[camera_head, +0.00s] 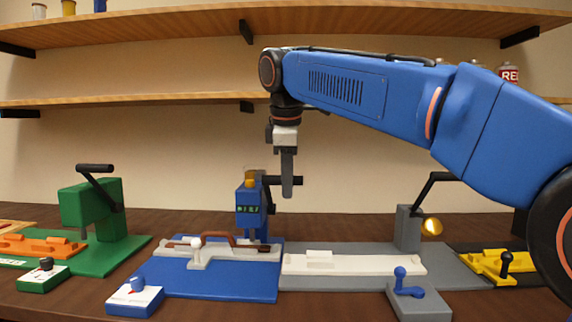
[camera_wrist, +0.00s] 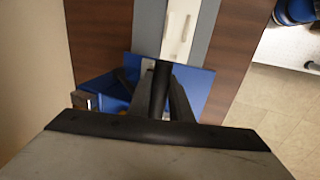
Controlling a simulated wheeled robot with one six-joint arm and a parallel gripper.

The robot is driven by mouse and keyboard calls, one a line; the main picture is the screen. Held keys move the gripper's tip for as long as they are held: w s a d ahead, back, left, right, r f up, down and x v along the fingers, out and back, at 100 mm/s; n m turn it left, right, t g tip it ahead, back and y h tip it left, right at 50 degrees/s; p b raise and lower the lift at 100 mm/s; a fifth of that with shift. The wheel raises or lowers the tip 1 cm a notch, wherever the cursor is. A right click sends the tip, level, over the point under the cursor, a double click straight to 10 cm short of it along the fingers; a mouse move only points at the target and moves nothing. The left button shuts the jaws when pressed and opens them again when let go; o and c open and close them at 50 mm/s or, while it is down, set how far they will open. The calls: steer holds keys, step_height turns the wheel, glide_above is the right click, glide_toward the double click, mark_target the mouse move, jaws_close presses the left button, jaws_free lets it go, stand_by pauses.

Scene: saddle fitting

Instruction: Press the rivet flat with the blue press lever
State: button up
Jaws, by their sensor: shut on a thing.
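The blue press (camera_head: 249,203) stands at the back of a blue baseplate (camera_head: 215,288). Its black lever handle (camera_head: 299,181) points to the right, about level. My gripper (camera_head: 287,188) points down and is shut on this handle. In the wrist view the dark handle (camera_wrist: 161,78) shows between the fingers of my gripper (camera_wrist: 163,95). A brown strap (camera_head: 222,238) lies on a pale fixture in front of and under the press. The rivet cannot be made out under the press head.
A green press (camera_head: 90,205) with an orange fixture stands at left. A grey station (camera_head: 408,228) with a black lever and a pale block (camera_head: 345,263) stands at right, beside a yellow fixture (camera_head: 485,262). Shelves hang behind.

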steer(key=shift+o, duration=0.2)
steer(key=shift+w+r, duration=1.35)
steer(key=shift+r, duration=0.3)
steer(key=shift+o, duration=1)
steer(key=shift+w+r, duration=0.15)
steer(key=shift+o, duration=0.2)
steer(key=o, duration=0.5)
steer(key=shift+o, duration=0.2)
steer(key=shift+v, duration=2.95)
